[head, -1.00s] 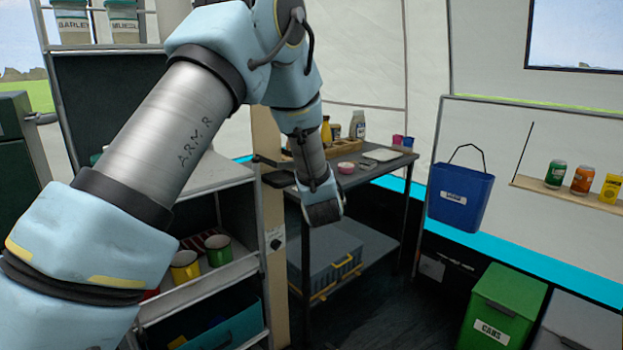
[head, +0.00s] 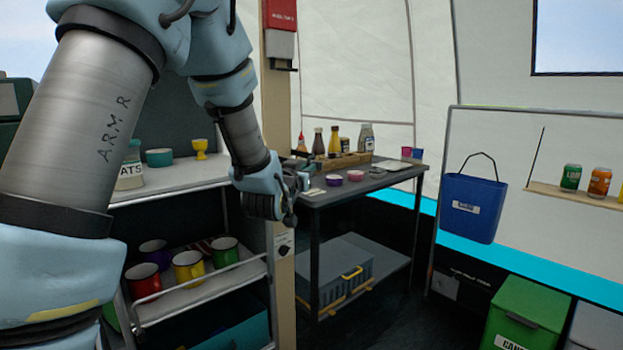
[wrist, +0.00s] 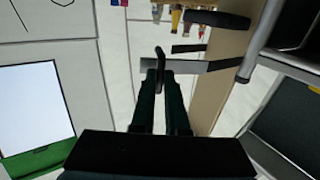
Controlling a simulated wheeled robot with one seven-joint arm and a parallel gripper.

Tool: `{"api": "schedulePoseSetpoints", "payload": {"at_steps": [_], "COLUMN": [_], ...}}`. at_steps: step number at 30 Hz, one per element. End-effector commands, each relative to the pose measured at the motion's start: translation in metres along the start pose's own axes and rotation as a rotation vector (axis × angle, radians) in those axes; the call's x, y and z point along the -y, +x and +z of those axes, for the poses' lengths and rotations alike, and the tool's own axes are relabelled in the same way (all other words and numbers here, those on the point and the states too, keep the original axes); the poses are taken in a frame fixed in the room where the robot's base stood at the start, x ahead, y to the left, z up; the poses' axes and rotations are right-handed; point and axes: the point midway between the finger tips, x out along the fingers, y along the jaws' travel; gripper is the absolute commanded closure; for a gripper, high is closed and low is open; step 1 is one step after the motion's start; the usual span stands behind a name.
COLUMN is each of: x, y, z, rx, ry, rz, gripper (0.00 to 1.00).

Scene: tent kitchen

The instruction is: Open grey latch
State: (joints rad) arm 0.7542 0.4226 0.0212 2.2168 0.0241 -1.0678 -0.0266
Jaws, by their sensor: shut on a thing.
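The grey latch (wrist: 196,66) shows in the wrist view as a flat grey bar standing out from the side of a beige post (wrist: 222,80). A dark upright handle (wrist: 160,62) is at its free end. My gripper (wrist: 159,78) has its two dark fingers close together at this handle and is shut on it. In the head view my gripper (head: 290,190) is beside the post, in front of the left end of the dark table. My wrist hides most of the latch there, and I cannot tell how far it is turned.
A red box (head: 281,15) hangs high on the post. A shelf rack with several mugs (head: 188,265) stands close on the left. A dark table (head: 375,183) with bottles and bowls is behind on the right.

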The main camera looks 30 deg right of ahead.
Motion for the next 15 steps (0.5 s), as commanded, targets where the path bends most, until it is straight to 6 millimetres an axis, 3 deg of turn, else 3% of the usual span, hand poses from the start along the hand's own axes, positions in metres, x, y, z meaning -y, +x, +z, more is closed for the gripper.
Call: {"api": "schedulePoseSetpoints", "payload": {"at_steps": [1,3,15], "x": [0.0141,0.0173,0.0232], "y": [-0.0016,-0.0035,-0.0078], "z": [0.002,0.0016,-0.0016], "rx": [-0.002,-0.002,-0.004], "ry": [-0.001,-0.002,-0.003], "rz": [-0.025,-0.028,-0.028], "gripper": [1.0,1.0,1.0]}}
